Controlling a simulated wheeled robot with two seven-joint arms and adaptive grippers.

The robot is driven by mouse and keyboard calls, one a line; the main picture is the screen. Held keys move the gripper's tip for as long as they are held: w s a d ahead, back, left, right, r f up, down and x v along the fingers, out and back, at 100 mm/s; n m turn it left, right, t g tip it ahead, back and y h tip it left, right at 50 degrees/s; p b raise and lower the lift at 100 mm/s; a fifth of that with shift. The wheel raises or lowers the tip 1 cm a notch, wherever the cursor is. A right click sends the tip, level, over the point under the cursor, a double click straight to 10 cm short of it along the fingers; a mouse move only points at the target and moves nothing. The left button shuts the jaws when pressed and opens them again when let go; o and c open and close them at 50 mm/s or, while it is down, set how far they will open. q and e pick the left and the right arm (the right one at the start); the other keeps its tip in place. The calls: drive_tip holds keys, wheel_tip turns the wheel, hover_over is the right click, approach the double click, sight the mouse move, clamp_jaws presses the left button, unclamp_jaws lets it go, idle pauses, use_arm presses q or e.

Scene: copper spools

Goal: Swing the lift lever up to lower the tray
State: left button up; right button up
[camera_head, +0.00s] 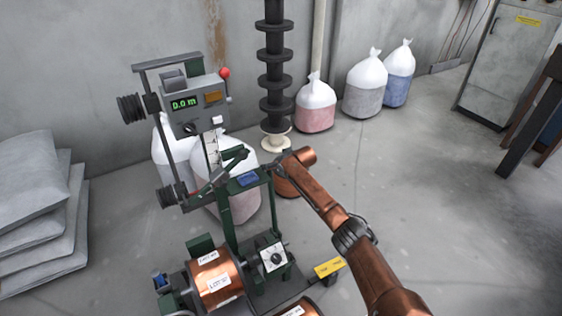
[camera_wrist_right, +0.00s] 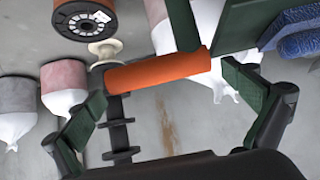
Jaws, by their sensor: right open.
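An orange-red cylindrical grip (camera_wrist_right: 160,70), apparently the lift lever's handle, lies crosswise in the gap between the fingertips, beside a dark bar (camera_wrist_right: 183,25). I cannot tell whether the fingers touch it. In the head view the lever is not clear behind my gripper. I cannot make out the tray for certain. My left gripper is not in view.
A control box (camera_head: 190,105) reading 0.0 m stands above the gripper, with a red knob (camera_head: 225,72). A copper spool (camera_head: 215,278) sits on the machine below. Filled bags (camera_head: 316,105) stand by the wall; stacked sacks (camera_head: 35,210) lie left.

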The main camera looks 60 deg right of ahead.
drive_tip(key=shift+v, duration=2.25)
drive_tip(key=shift+w, duration=0.1)
